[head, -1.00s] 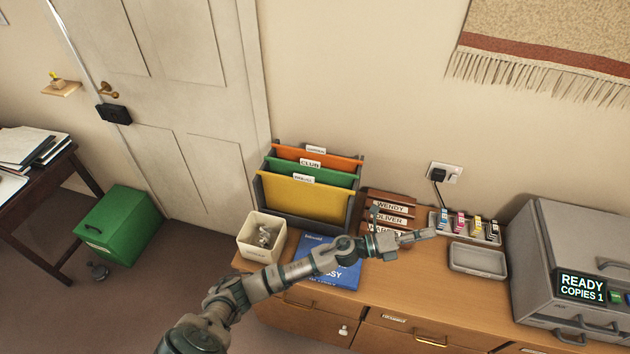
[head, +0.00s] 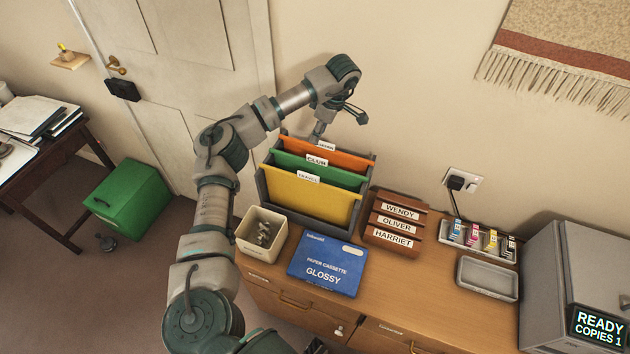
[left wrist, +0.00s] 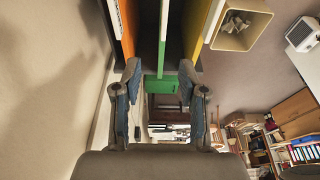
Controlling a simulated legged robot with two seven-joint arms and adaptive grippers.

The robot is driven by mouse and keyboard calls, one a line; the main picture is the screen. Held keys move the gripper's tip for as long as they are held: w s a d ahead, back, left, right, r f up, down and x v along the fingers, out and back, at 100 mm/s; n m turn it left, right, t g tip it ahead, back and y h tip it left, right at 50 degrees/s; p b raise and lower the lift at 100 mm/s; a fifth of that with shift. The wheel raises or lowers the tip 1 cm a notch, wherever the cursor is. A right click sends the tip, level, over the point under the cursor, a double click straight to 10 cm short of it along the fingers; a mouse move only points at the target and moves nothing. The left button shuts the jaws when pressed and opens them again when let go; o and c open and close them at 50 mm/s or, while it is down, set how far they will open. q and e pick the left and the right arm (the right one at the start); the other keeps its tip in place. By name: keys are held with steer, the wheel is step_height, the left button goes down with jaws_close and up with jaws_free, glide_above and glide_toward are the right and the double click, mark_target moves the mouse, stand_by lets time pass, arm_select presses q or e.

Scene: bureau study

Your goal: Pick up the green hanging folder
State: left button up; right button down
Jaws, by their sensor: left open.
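The green hanging folder (head: 318,170), labelled CLUB, hangs upright in a dark grey file holder (head: 262,190). It is between an orange folder (head: 345,158) behind and a yellow folder (head: 315,199) in front. My left gripper (head: 336,122) is above the rear of the holder, pointing down, open and empty. In the left wrist view the two blue-padded fingers (left wrist: 160,75) are spread apart. The green folder (left wrist: 164,35) shows there edge-on, in line with the gap between them. I cannot tell whether they touch it. My right gripper is out of view.
A cream bin (head: 262,231), a blue paper cassette (head: 327,265) and a brown name rack (head: 394,222) stand around the holder. A grey tray (head: 487,277), ink cartridges and a printer (head: 575,275) are to the right. The wall is close behind.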

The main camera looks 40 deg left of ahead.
arm_select(q)
glide_above(317, 164)
steer(key=f, duration=0.7)
steer(key=shift+w+d+f, duration=0.15)
steer(key=shift+d+f, duration=0.15)
steer(key=shift+d, duration=0.05)
steer(key=shift+a+f, duration=0.2)
steer(key=shift+f, duration=0.1)
steer(key=x, duration=0.5)
steer(key=shift+w+a+f, duration=0.15)
steer(key=shift+a+f, duration=0.1)
steer(key=shift+a, duration=0.25)
steer(key=shift+f, duration=0.35)
steer(key=shift+d, duration=0.2)
steer(key=shift+d+r, duration=0.15)
steer(key=shift+d, duration=0.5)
steer(key=c, duration=0.7)
jaws_close()
steer(key=shift+a, duration=0.4)
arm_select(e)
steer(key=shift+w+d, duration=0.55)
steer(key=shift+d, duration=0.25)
